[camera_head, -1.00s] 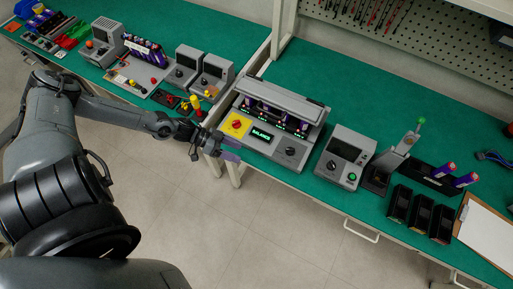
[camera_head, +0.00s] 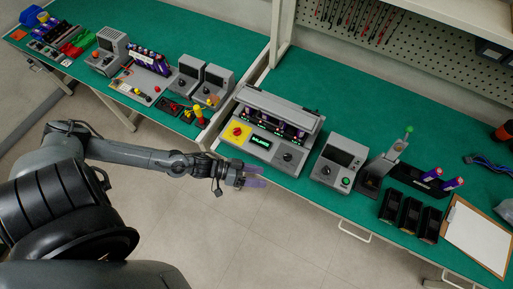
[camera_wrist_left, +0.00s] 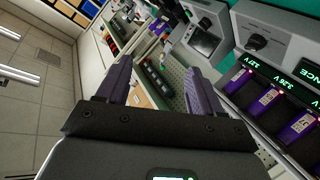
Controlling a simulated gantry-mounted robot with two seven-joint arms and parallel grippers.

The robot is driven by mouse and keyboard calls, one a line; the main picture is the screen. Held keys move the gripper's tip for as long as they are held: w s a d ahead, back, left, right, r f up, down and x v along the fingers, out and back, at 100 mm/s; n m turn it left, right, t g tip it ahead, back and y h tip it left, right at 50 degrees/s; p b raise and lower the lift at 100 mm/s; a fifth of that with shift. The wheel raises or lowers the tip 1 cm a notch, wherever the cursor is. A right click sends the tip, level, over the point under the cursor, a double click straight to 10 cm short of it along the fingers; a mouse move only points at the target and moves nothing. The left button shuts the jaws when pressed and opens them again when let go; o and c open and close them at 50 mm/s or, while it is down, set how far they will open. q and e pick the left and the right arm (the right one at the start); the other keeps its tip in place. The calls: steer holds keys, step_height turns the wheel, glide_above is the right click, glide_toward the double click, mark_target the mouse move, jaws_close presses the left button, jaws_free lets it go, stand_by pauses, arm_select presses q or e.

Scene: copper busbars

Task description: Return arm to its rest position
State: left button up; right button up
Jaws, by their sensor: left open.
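My left gripper (camera_head: 252,177) is open and empty, in front of the bench edge and over the floor in the head view. Its two purple-grey fingers stand apart in the left wrist view (camera_wrist_left: 158,90), with nothing between them. My left arm (camera_head: 150,158) reaches in from the left, stretched to the right. The grey balancing device (camera_head: 262,143) with a yellow panel and red knob stands on the green bench just beyond the gripper, apart from it. Purple cells sit in its slots; they also show in the left wrist view (camera_wrist_left: 268,103). My right gripper is not in view.
A grey tester (camera_head: 340,160), a lever press (camera_head: 385,165), black bins (camera_head: 411,214) and a clipboard (camera_head: 478,238) stand to the right. More devices stand on the left bench (camera_head: 200,32). The floor (camera_head: 270,235) in front of the benches is clear.

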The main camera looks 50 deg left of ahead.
arm_select(q)
steer(key=shift+d+r, duration=0.1)
stand_by(0.4)
steer(key=w+d+r+n+t+y, duration=0.45)
steer(key=d+r+n, duration=0.25)
steer(key=d+r, duration=0.2)
steer(key=s+a+f+m+g+y, duration=0.2)
steer(key=s+a+m+g+y, duration=0.45)
steer(key=s+g, duration=0.55)
step_height(320, 180, up, 15)
steer(key=p, duration=1.5)
steer(key=shift+a+t+h, duration=0.35)
steer(key=shift+h, duration=0.05)
